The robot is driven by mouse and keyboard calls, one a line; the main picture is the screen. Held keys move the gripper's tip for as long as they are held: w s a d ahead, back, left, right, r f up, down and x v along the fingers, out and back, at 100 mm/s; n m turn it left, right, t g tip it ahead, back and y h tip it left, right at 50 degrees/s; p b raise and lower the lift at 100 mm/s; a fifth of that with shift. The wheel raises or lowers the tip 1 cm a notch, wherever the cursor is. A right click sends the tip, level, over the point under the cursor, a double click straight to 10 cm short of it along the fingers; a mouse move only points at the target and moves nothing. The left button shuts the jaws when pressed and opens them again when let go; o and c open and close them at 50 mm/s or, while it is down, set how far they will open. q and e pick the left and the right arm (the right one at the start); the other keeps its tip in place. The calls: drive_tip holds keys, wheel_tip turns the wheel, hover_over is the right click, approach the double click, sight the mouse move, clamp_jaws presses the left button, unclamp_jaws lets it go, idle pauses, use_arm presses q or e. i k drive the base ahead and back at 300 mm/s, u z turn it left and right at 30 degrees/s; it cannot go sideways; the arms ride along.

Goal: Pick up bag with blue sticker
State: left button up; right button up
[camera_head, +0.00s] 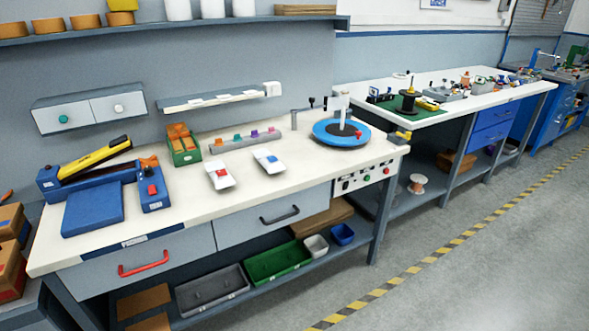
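A small white bag with a blue sticker (268,161) lies on the white workbench (300,185), near the middle of its top. A similar white bag with a red sticker (219,175) lies just left of it, with a gap between them. Neither of my grippers is in view, so nothing shows in contact with the bags.
Left on the bench are a blue device with a yellow arm (90,160) and a green box (183,147). Behind the bags is a grey strip with colored knobs (243,140). A blue round plate (341,133) stands right. Bare benchtop lies in front of the bags.

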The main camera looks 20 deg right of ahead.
sight(269, 162)
drive_tip(key=z, duration=0.15)
drive_tip(key=k, duration=0.4)
drive_tip(key=z, duration=1.8)
drive_tip(key=i, duration=2.05)
drive_tip(key=u, duration=0.85)
drive_tip(key=i, duration=0.65)
drive_tip(key=u, duration=0.65)
